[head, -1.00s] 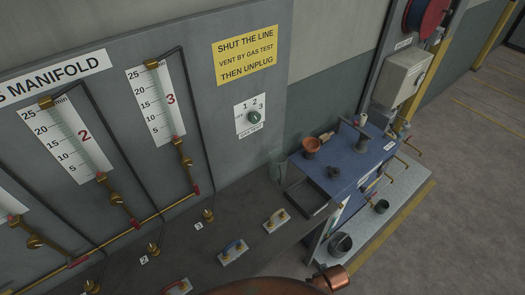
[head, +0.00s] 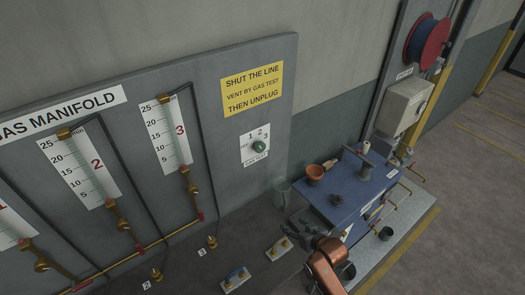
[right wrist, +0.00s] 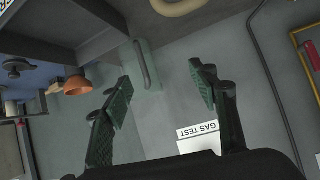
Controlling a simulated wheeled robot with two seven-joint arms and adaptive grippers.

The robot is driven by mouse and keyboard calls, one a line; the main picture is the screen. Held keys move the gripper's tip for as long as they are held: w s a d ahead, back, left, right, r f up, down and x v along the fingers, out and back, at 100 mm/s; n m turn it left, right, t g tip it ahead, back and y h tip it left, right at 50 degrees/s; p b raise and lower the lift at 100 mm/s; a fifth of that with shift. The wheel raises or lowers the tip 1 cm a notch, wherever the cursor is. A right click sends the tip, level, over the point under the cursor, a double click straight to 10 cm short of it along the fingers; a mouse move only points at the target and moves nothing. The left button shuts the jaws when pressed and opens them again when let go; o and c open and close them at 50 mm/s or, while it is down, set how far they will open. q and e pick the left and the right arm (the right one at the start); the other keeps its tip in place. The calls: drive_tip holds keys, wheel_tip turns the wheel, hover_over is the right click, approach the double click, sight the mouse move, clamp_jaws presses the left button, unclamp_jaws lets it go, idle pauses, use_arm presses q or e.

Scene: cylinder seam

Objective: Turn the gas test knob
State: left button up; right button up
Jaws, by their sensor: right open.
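The gas test knob (head: 259,147) is a small green knob on a white plate (head: 249,157) numbered 1, 2, 3, on the grey manifold panel below a yellow sign. My right gripper (head: 305,228) is below and to the right of the knob, over the bench's right end, apart from the panel. In the right wrist view the two green-padded fingers of this gripper (right wrist: 160,95) are spread with nothing between them. The plate's GAS TEST label (right wrist: 198,130) shows upside down near the right finger; the knob itself is hidden there. My left gripper is not in view.
A blue cabinet (head: 345,205) with an orange pot (head: 315,172) and a vise stands right of the panel. Small valves (head: 236,277) sit on the bench below. A clear glass (head: 284,191) stands by the panel's lower right corner.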

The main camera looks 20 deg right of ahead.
drive_tip(key=w+a+r+t+y, duration=0.2)
drive_tip(key=w+r+t, duration=0.1)
drive_tip(key=w+r, duration=0.65)
drive_tip(key=t+y, duration=0.2)
drive_tip(key=t, duration=0.1)
approach(262, 149)
drive_tip(key=w, duration=0.2)
drive_tip(key=p+x, duration=0.1)
drive_tip(key=x, duration=0.2)
drive_tip(key=a+p+x, duration=0.1)
drive_tip(key=x, duration=0.2)
drive_tip(key=shift+w+r, duration=0.15)
drive_tip(key=shift+w+a, duration=0.2)
drive_tip(key=shift+w, duration=0.2)
drive_tip(key=c, duration=1.2)
